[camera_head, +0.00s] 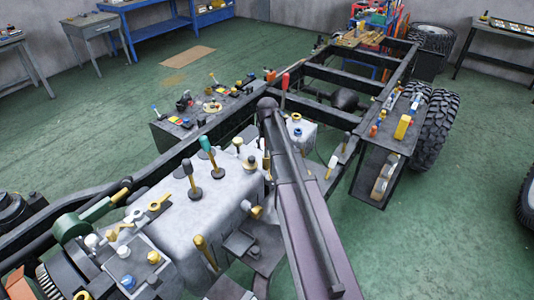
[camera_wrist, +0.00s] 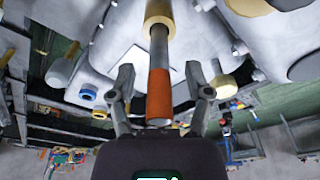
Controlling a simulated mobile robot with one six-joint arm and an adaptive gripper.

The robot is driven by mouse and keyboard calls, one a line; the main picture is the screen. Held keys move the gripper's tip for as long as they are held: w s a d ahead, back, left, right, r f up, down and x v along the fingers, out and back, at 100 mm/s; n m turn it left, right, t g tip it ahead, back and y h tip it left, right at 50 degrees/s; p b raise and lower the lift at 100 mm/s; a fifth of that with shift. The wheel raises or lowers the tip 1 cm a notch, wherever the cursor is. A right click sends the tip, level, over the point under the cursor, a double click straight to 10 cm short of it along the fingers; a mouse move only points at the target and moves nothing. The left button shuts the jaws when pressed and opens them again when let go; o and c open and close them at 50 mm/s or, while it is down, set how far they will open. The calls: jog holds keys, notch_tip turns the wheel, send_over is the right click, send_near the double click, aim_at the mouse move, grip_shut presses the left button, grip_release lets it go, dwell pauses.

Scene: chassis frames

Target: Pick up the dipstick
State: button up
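In the wrist view a rod-shaped piece, which looks like the dipstick (camera_wrist: 159,92), stands between my fingers. It has an orange-red grip, a grey stem and a gold collar at a pale housing. My gripper (camera_wrist: 160,101) is open, with one finger on each side of the grip and a visible gap on both sides. In the head view my arm crosses the middle, and my fingers cannot be made out. A red-tipped stick (camera_head: 285,81) shows just beyond the arm; I cannot tell if it is the same piece.
A pale gearbox housing (camera_head: 185,232) with several levers and caps fills the near left. The black chassis frame (camera_head: 345,79) runs toward the back right. A side shelf (camera_head: 374,157) holds small parts. Beside my fingers is a blue cap (camera_wrist: 88,95). Green floor is open at right.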

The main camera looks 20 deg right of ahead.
grip_shut()
jog(key=shift+r, duration=0.2)
notch_tip(320, 180, up, 10)
jog(key=p, duration=1)
jog(key=shift+f, duration=0.2)
dwell(0.5)
